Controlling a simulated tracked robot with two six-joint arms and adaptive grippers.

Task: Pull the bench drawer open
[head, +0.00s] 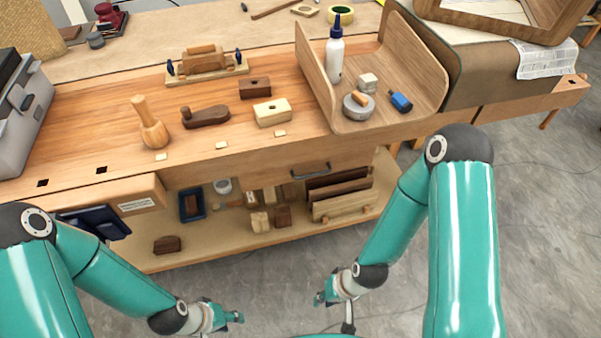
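The bench drawer shows as a wooden front (270,170) under the bench top, with a dark bar handle (311,170) near its right part. The drawer front looks flush with the bench. My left gripper (238,317) is low in the head view, below and left of the handle, apart from the bench. My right gripper (318,298) is almost straight below the handle in the picture, also apart from it. Both grippers are small and seen from above; I cannot tell whether their fingers are open or shut. Neither touches the handle.
The bench top (90,130) carries a mallet (149,122), wooden planes and blocks, and a bent wooden tray (415,75) with a glue bottle (335,50). A lower shelf (215,240) holds boards and blocks. Grey floor (270,275) is clear before the bench.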

